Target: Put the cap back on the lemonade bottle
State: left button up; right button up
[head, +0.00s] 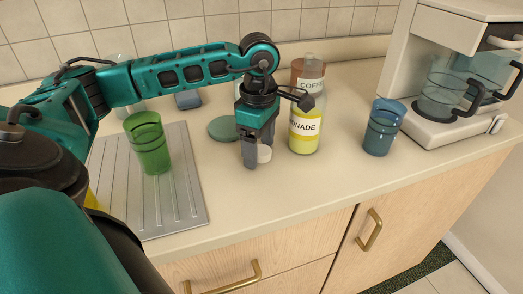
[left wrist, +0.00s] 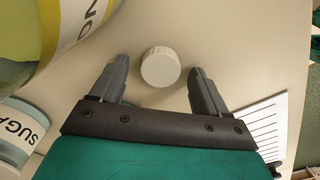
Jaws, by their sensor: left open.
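The lemonade bottle (head: 304,143) stands upright on the counter, with yellow-green liquid and a white label. Part of it shows at the upper left of the left wrist view (left wrist: 22,68). The white round cap (head: 265,154) is just left of the bottle, low by the counter. In the left wrist view the cap (left wrist: 160,67) lies between the two fingertips, with a gap on each side. My left gripper (head: 256,160) points down over the cap, open, and partly hides it in the head view. My right gripper is not in view.
A coffee jar (head: 309,71) stands behind the bottle. A sugar jar (left wrist: 20,133) is close to the left gripper. A blue cup (head: 381,130) and coffee machine (head: 432,125) are at right. A green cup (head: 150,152) stands on the metal drainboard (head: 185,205). The front counter is clear.

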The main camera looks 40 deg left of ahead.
pick_arm(q)
jog(key=shift+c, duration=0.2)
jog(key=c, duration=1.1)
